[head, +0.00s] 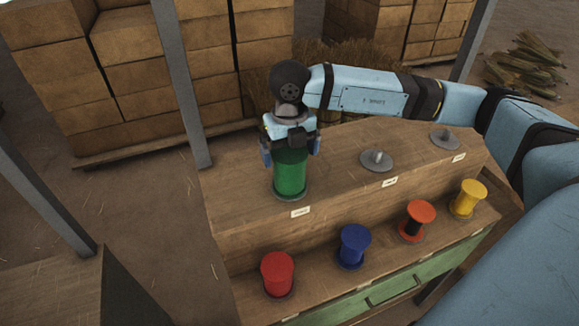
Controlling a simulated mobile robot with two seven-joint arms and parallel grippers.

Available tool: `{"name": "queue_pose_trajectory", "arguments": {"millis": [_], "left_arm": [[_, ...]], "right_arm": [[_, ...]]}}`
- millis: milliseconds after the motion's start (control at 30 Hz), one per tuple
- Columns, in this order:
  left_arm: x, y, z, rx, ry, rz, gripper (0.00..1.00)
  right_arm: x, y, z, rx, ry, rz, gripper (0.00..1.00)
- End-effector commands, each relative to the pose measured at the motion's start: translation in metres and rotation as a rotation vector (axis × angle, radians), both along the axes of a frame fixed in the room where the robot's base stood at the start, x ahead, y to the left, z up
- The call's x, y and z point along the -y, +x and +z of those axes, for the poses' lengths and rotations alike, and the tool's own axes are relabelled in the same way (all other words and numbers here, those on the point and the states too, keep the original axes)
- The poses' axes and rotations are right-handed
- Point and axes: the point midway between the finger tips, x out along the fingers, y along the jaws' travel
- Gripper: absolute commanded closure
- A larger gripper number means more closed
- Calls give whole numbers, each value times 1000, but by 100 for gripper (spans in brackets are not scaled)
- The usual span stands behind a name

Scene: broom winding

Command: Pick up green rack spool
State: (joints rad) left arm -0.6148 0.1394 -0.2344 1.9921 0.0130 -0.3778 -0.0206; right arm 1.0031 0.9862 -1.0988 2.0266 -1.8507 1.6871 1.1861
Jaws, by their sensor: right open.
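The green rack spool (291,177) stands upright on a round grey base on the upper tier of the wooden rack, at the left. My right gripper (290,154) is directly above it, pointing down. Its two fingers are spread, one on each side of the spool's top. The gripper body hides part of the spool's top, and I cannot tell whether the fingers touch it. My left gripper is not in view.
Two empty grey spool holders (377,159) and (445,139) are on the upper tier. The lower tier holds red (277,273), blue (353,246), orange-and-black (417,221) and yellow (467,198) spools. A grey post (182,80) stands behind left.

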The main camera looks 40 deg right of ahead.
Motion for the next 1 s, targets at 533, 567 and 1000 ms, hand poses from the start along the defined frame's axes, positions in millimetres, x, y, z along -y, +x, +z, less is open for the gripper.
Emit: {"name": "queue_pose_trajectory", "arguments": {"millis": [533, 567, 1000], "left_arm": [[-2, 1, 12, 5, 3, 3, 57], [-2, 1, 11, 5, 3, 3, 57], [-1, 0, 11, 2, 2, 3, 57]], "right_arm": [[-1, 0, -34, -1, 0, 0, 9], [-1, 0, -34, -1, 0, 0, 16], [-1, 0, -33, 0, 1, 0, 57]]}}
